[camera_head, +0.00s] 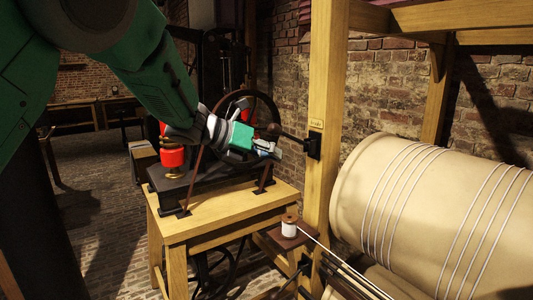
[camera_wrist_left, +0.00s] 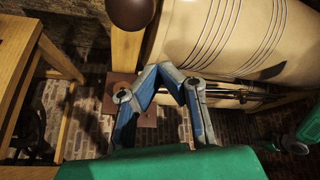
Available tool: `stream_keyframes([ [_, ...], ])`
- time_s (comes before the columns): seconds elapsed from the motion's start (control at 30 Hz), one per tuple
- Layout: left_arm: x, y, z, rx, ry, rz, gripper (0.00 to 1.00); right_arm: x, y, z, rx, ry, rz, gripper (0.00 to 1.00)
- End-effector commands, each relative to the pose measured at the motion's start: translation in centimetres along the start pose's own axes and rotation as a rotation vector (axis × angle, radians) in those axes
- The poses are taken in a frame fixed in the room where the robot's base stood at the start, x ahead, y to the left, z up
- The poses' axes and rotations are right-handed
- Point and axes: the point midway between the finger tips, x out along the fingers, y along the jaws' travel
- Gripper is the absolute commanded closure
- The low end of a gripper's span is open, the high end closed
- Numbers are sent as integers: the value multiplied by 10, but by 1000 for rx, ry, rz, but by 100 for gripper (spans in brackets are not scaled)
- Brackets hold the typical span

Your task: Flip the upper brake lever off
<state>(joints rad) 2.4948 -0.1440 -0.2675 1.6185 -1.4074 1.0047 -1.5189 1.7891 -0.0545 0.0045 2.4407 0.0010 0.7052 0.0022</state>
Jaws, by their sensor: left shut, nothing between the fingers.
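The upper brake lever (camera_head: 293,138) is a dark rod with a round knob. It sticks out to the left from a black bracket on the wooden post, below a small label plate (camera_head: 316,124). Its dark brown knob (camera_wrist_left: 130,12) shows at the top edge of the wrist view. My left gripper (camera_head: 274,152) is shut and empty, just below and left of the lever in the head view. In the wrist view its blue fingers (camera_wrist_left: 161,72) meet at the tips, apart from the knob in the picture.
A large cream roped drum (camera_head: 400,200) fills the right side. The wooden post (camera_head: 325,80) stands beside it. A wooden table (camera_head: 215,222) carries a wheeled machine with red coils (camera_head: 172,158) behind my left arm. A white spool (camera_head: 289,229) sits on a small ledge below.

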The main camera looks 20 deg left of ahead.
Motion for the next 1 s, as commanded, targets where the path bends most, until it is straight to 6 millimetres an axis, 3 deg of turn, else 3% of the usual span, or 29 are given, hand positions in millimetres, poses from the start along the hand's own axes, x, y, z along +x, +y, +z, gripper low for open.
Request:
stream_keyframes([
  [0.3, -60, -5, 11, -2, 2, 2, 100, 9, 0, 0, 0, 1, 0, 60],
  [0.5, -87, -10, 15, -1, 5, 2, 100, 12, 0, 0, 0, 0, 0, 60],
  [1.0, -97, -7, 16, -4, 6, 1, 100, 13, 0, 1, 0, 0, 0, 60],
])
